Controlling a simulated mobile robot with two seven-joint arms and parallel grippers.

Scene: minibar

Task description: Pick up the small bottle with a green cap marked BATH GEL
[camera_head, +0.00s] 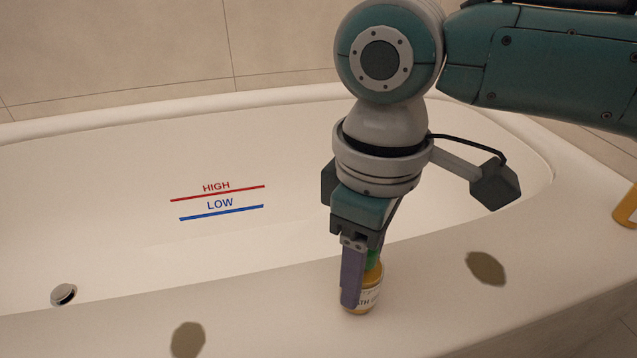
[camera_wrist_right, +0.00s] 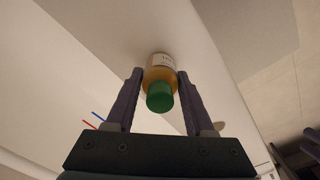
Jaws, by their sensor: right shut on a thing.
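The small bottle (camera_head: 371,298) is amber with a green cap and a pale label on which "TH" can be read. It stands upright at the bathtub's front rim, partly hidden by a finger. My right gripper (camera_head: 358,285) points down over it and is shut on it, a finger on each side. In the right wrist view the bottle (camera_wrist_right: 161,72) is between the two fingers of the right gripper (camera_wrist_right: 160,80), its green cap toward the camera.
The white bathtub (camera_head: 120,180) has red HIGH and blue LOW lines inside and a drain (camera_head: 63,294). Two dark spots (camera_head: 486,268) (camera_head: 187,339) mark the front rim on either side of the bottle. Another amber item (camera_head: 627,208) is cut off at the right edge.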

